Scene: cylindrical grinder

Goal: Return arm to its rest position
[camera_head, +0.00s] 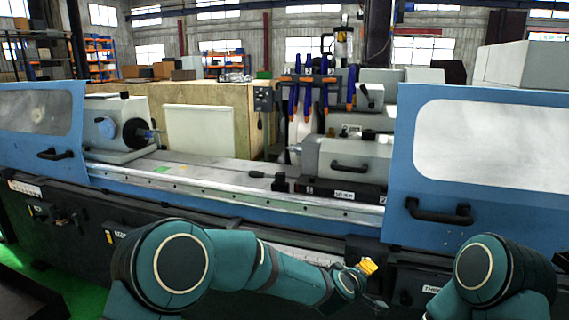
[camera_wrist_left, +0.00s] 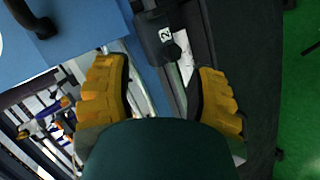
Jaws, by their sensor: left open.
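My left arm (camera_head: 285,275) is teal and reaches from the lower left across the front of the grinder. My left gripper (camera_head: 368,266) has yellow fingers and is in front of the machine's dark lower front. In the left wrist view, my left gripper (camera_wrist_left: 162,85) has its two yellow fingers spread apart, with nothing between them. My right arm (camera_head: 500,275) shows only as a bent teal joint at the lower right. Its gripper is out of view.
The grinder's blue right door (camera_head: 480,190) has a black handle (camera_head: 438,212). The blue left door (camera_head: 40,125) is apart from it, leaving the workhead (camera_head: 115,128) and the long bed (camera_head: 200,175) exposed. Green floor (camera_wrist_left: 302,100) shows at right in the wrist view.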

